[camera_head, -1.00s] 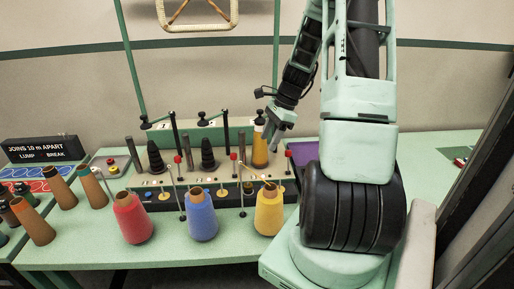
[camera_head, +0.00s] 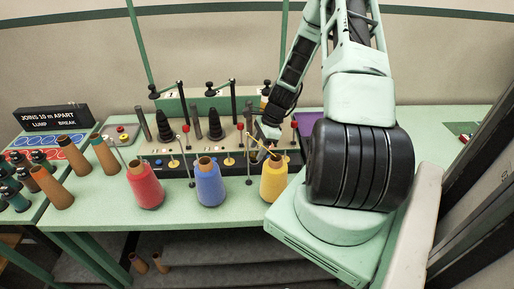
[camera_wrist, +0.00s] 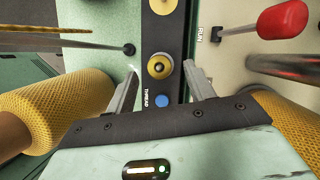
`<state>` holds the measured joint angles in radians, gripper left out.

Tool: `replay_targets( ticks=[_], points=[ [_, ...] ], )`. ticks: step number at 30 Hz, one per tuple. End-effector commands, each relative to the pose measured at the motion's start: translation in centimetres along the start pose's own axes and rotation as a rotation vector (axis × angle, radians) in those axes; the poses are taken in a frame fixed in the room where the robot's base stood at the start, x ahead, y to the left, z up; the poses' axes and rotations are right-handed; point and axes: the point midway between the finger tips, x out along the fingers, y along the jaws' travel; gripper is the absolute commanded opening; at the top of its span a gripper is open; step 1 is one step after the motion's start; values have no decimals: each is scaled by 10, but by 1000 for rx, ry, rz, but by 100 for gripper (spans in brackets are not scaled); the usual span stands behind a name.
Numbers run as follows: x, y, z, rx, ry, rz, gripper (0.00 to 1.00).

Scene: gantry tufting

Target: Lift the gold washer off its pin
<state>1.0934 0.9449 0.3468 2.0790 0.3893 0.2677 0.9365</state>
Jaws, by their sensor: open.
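A gold washer (camera_wrist: 160,66) sits around its pin on the dark front strip of the machine, in the middle of the wrist view. My gripper (camera_wrist: 160,78) is open, with one finger to the left of the washer and one to the right. Neither finger visibly touches it, and the jaws are empty. In the head view my gripper (camera_head: 267,132) is low at the right end of the machine, just behind the yellow cone (camera_head: 273,180). The washer there is hidden by my arm or too small to tell.
Yellow yarn flanks my gripper at left (camera_wrist: 45,108) and right in the wrist view. A blue button (camera_wrist: 162,100) and another gold disc (camera_wrist: 163,5) share the strip. A red-tipped lever (camera_wrist: 282,20) is at right. Red (camera_head: 145,187) and blue (camera_head: 210,186) cones stand left.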

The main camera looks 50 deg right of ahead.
Motion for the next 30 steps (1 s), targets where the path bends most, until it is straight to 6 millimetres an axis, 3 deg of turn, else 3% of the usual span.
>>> replay_targets(
  ticks=[6,14,20,21,22,24,30],
  points=[
    [12,0,0,-1,0,1,53],
    [13,0,0,-1,0,0,53],
    [13,0,0,0,0,0,5],
    [13,0,0,0,0,0,5],
    [13,0,0,0,0,0,25],
    [13,0,0,0,0,0,5],
    [11,0,1,0,0,0,5]
  ],
)
